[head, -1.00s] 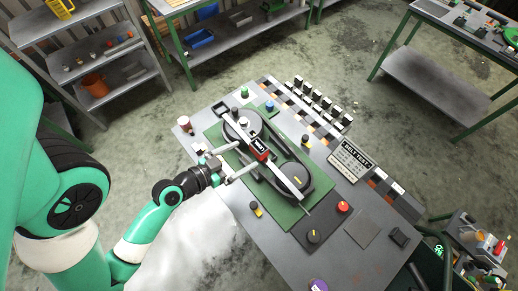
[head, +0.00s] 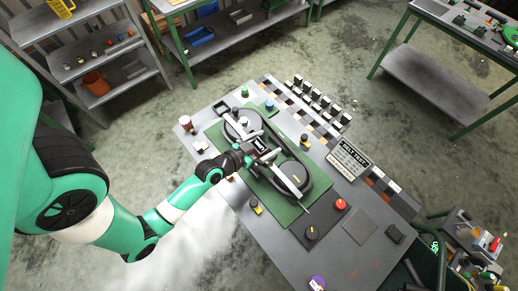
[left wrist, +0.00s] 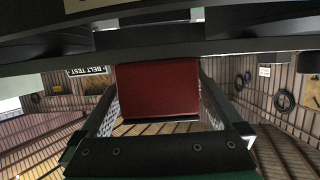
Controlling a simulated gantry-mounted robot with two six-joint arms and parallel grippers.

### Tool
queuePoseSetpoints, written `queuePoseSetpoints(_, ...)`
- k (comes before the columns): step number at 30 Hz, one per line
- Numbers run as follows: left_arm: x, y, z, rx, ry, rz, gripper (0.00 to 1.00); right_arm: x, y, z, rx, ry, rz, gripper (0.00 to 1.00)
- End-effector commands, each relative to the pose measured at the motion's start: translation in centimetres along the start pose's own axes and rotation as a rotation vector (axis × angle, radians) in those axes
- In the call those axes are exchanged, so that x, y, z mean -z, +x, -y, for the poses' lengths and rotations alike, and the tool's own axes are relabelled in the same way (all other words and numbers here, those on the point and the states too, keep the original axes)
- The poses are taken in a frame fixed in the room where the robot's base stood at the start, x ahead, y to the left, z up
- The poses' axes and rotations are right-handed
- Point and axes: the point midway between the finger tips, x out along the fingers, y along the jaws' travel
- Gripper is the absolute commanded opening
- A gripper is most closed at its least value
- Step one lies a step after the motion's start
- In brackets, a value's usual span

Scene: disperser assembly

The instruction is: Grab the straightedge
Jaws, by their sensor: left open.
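The straightedge (head: 292,186) is a long silver bar lying across the two dark pulleys of the belt rig, with a red and black block (head: 260,146) at its middle. My left gripper (head: 267,151) is at the bar's middle, its fingers spread open on either side of the block and hiding part of it. In the left wrist view the red face of the block (left wrist: 158,90) sits between the two open fingers. A dark horizontal bar crosses just above it. Whether the fingers touch the block cannot be told. My right gripper is out of view.
The rig stands on a green mat (head: 287,212) on the grey workbench (head: 255,232). A red and white cup (head: 186,123) is at the left edge.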

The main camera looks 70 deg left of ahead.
Motion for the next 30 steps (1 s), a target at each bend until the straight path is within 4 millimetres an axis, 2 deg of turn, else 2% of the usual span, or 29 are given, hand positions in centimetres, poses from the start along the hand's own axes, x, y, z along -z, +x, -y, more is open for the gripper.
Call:
queuePoseSetpoints(3, -0.01, -0.04, 0.0, 0.0, 0.0, 0.0, 0.98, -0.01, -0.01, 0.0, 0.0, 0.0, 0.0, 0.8)
queuePoseSetpoints(19, 0.01, -0.07, 0.0, 0.0, 0.0, 0.0, 0.03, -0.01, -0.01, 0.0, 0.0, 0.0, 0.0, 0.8)
queuePoseSetpoints(20, 0.01, -0.07, 0.0, 0.0, 0.0, 0.0, 0.0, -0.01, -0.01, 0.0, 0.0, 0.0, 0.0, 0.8)
queuePoseSetpoints(30, 0.23, -0.08, 0.02, 0.001, 0.0, -0.005, 0.0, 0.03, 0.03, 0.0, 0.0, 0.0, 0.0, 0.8)
